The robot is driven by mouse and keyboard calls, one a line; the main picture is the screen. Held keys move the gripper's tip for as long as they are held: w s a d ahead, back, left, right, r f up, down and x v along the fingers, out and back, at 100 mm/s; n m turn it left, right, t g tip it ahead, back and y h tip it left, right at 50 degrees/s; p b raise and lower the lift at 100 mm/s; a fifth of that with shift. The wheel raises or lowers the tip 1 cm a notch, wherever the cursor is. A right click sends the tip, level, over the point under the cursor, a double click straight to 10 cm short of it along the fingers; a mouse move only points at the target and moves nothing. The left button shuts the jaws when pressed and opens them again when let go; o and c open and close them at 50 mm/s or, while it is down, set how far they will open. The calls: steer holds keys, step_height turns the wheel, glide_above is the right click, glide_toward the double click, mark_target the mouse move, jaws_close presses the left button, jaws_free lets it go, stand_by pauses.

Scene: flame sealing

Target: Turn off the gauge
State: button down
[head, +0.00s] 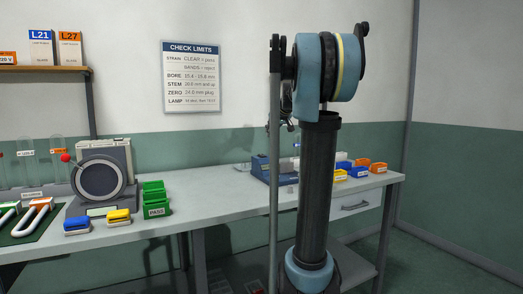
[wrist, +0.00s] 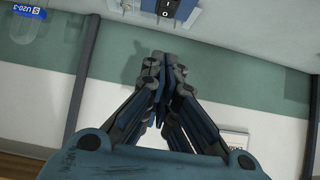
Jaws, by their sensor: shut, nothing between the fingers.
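A blue device (head: 259,167), which may be the gauge, stands on the bench behind my arm in the head view; my arm hides part of it. In the wrist view, a pale and blue device (wrist: 192,14) at the top edge carries a dark switch (wrist: 167,10) with white marks; the frame cuts it off. I cannot tell the switch's setting. My gripper (wrist: 165,60) is shut and empty, its fingertips just below the switch in the picture. I cannot tell whether they touch the device. In the head view my arm mostly hides the gripper.
A round-dialled instrument (head: 97,180) stands at the bench's left, near green bins (head: 155,198) and blue and yellow blocks. Coloured bins (head: 360,172) stand at the right. A glass piece with a blue label (wrist: 30,12) is at the wrist view's upper left. The bench's middle front (head: 225,200) is clear.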

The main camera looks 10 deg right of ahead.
steer(key=w, duration=0.1)
glide_above(262, 155)
step_height(262, 155, down, 6)
steer(key=shift+s+f, duration=0.1)
step_height(262, 155, down, 3)
steer(key=shift+f, duration=0.4)
